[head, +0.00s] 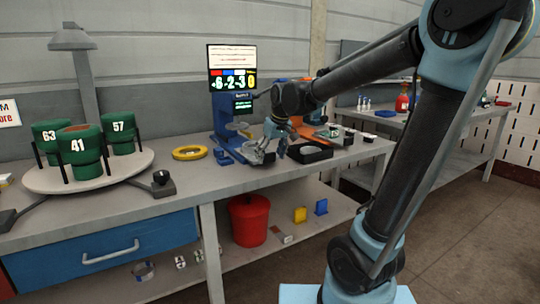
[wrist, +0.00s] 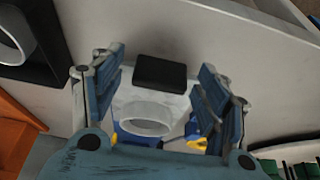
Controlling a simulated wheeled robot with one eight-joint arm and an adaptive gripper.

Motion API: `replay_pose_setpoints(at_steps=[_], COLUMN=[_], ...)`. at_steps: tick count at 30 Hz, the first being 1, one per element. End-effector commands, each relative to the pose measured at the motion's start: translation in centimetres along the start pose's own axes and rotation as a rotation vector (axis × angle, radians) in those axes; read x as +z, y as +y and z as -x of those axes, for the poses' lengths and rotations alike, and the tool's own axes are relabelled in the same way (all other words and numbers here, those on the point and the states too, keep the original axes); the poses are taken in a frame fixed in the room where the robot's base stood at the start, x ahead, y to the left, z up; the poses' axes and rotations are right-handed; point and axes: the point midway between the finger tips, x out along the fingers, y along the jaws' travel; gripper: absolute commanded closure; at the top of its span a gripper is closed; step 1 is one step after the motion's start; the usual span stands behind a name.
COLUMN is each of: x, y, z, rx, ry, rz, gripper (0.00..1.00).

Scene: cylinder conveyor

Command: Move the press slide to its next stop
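The blue press (head: 222,122) stands at the back of the bench, under a screen. My gripper (head: 270,152) is low over the bench, just right of the press base. In the wrist view my gripper (wrist: 162,92) is open, its two blue-padded fingers far apart. Between the fingers shows a pale grey piece with a round ring (wrist: 147,118), which may be the press slide. A black block (wrist: 160,72) sits at its far end. I cannot tell whether either finger touches the piece. Blue and yellow parts show beneath it, partly hidden by my gripper.
A screen (head: 232,68) shows coloured numbers. A yellow ring (head: 189,153) lies left of the press. A black tray (head: 310,153) lies right of my gripper. Green numbered cylinders (head: 79,146) stand on a round turntable (head: 48,180) at left. A red bucket (head: 249,221) is below.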

Motion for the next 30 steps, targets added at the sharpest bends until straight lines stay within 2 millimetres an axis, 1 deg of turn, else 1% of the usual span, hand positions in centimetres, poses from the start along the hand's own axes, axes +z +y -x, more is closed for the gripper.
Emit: replay_pose_setpoints(at_steps=[9,14,17,24,30], x=[-0.2,-0.1,-0.1,-0.1,-0.1], y=[-0.1,-0.1,-0.1,0.0,0.0], z=[0.1,1.2,2.5,6.5,9.4], rx=[-0.002,-0.002,-0.002,-0.002,-0.002], ry=[0.003,0.003,0.003,0.002,0.002], rz=[0.0,0.0,0.0,0.0,0.0], gripper=[0.3,0.3,0.3,0.3,0.3])
